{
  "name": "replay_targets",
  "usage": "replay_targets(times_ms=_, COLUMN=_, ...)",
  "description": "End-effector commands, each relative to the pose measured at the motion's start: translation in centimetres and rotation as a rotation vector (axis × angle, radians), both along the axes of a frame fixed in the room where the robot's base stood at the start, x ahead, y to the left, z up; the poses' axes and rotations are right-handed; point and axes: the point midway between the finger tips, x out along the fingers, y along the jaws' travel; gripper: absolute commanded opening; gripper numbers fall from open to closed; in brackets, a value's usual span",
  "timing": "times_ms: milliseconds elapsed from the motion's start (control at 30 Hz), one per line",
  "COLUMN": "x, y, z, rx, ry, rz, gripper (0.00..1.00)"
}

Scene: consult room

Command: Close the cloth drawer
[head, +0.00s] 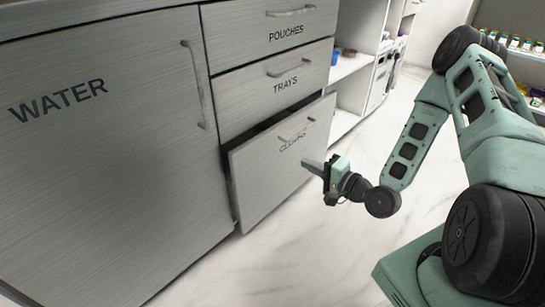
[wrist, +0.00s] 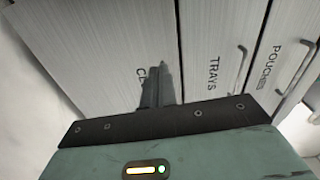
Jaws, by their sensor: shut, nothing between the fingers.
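The cloth drawer (head: 265,180) is the bottom one of three in the grey cabinet and stands out a little from the cabinet face, with a dark gap along its top and left side. Its front carries a bar handle (head: 296,131) and a partly readable label. My gripper (head: 306,164) is shut and empty, pointing at the right part of the drawer front, below the handle. In the wrist view my gripper (wrist: 160,70) covers much of the label on the drawer front (wrist: 110,60). I cannot tell whether the fingertips touch it.
Above are the trays drawer (head: 245,98) and the pouches drawer (head: 245,40), both flush. The water cabinet door (head: 110,180) is shut on the left. Open shelves (head: 350,65) stand beyond the drawers. The pale marble floor (head: 300,250) in front is clear.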

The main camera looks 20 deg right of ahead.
Motion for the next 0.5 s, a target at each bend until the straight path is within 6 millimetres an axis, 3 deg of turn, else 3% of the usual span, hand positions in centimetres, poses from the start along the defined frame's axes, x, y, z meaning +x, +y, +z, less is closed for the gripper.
replay_targets(times_ms=100, x=-0.9, y=0.7, z=0.7, rx=0.082, ry=-0.04, rz=0.002, gripper=0.0)
replay_targets(times_ms=233, x=-0.2, y=1.1, z=1.1, rx=0.094, ry=-0.053, rz=0.003, gripper=0.0)
replay_targets(times_ms=500, x=4.3, y=3.0, z=0.9, rx=0.09, ry=-0.055, rz=0.005, gripper=0.0)
